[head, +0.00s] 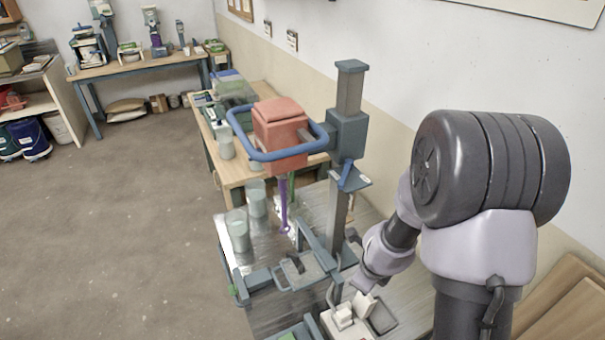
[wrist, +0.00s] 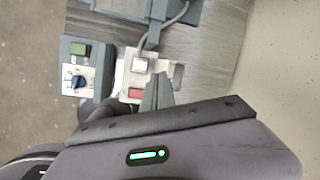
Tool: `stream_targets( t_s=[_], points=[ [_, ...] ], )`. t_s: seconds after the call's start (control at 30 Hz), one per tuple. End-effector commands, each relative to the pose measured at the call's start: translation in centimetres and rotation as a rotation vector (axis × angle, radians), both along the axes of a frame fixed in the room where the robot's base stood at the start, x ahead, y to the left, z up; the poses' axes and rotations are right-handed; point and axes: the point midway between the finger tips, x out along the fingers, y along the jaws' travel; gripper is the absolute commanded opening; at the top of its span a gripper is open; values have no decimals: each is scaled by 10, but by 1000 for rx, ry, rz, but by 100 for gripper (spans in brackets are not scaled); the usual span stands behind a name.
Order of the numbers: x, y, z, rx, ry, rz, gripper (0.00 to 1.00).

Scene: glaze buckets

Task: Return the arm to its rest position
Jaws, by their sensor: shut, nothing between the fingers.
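My arm reaches down from the right in the head view. My gripper (head: 362,296) is low over the metal bench, close to a pale switch box (head: 338,326). In the wrist view my gripper (wrist: 157,92) is shut and empty, its dark fingers in front of the switch box (wrist: 130,72), which has a white button and a red button. I cannot tell whether the fingertips touch it. The wrist housing hides the lower part of the wrist view.
A mixer stand with a red head (head: 280,125) and blue ring guard (head: 250,150) rises left of my arm. Pale cups (head: 238,232) stand on the bench. A dial box (wrist: 78,82) is beside the switch box. The wall is close on the right; open floor (head: 110,220) lies left.

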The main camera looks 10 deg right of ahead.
Motion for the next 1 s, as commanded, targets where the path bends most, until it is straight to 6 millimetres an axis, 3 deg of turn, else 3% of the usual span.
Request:
stream_targets(
  t_s=[0.03,0.1,0.17,0.2,0.3,0.4,0.5,0.6,1.0],
  points=[
    [12,24,25,-8,-98,198,0],
    [5,61,71,-49,-207,517,0],
    [-18,89,104,-118,-283,794,0],
    [-40,103,120,-178,-320,972,0],
    [-104,121,138,-359,-353,1361,0],
    [-156,117,138,-528,-325,1619,0],
    [-186,109,135,-634,-283,1757,0],
    [-197,103,135,-677,-259,1807,0],
    [-197,103,135,-679,-257,1808,0]
  ],
)
